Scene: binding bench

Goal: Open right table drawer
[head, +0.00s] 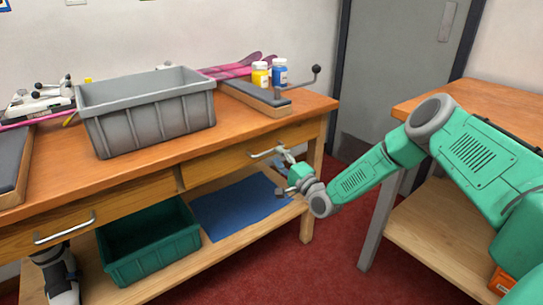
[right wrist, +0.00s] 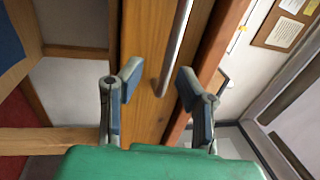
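The workbench (head: 250,125) has an orange wooden top and two drawers below its front edge. The right drawer (head: 220,162) looks shut, its front in line with the bench. My right gripper (head: 284,178) is at the handle's right end. In the right wrist view my right gripper (right wrist: 158,82) is open, and the handle bar (right wrist: 176,45) runs up from between its fingertips, with no clear contact. The left drawer (head: 100,212) has a similar handle (head: 65,228). My left gripper is out of view.
A grey bin (head: 150,125), yellow (head: 260,75) and blue (head: 280,73) bottles, and a clamp tool stand on the bench. A green crate (head: 150,250), blue mat (head: 235,207) and a ski boot (head: 60,275) are below. A second table (head: 430,225) stands right, beyond open red floor.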

